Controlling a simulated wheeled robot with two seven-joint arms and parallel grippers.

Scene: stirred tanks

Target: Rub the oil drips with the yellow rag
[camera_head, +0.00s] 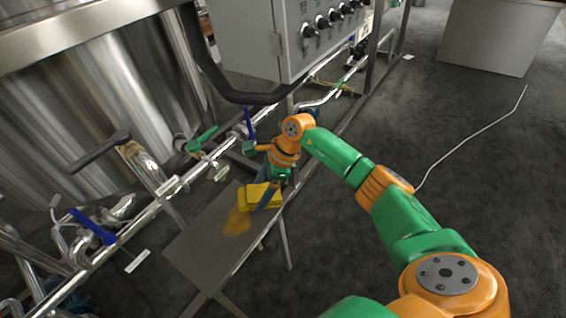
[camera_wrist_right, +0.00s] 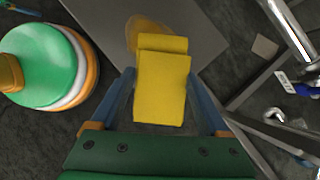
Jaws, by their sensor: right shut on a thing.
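The yellow rag (camera_head: 259,196) is a folded block held in my right gripper (camera_head: 266,192), just over the grey table. In the right wrist view the rag (camera_wrist_right: 162,80) sits between the two blue fingers of the right gripper (camera_wrist_right: 165,105). A brownish-yellow oil drip patch (camera_head: 237,222) lies on the table top beside the rag. In the wrist view the oil patch (camera_wrist_right: 146,30) shows beyond the rag's far end and is partly hidden by it. I cannot tell whether the rag touches the table. My left gripper is not in view.
The narrow grey table (camera_head: 205,250) stands on thin legs. Steel pipes with blue and green valve handles (camera_head: 93,226) run along its far side. Big steel tanks (camera_head: 100,110) and a grey control box (camera_head: 290,40) stand behind. The dark floor to the right is mostly clear, with a white cable (camera_head: 470,137).

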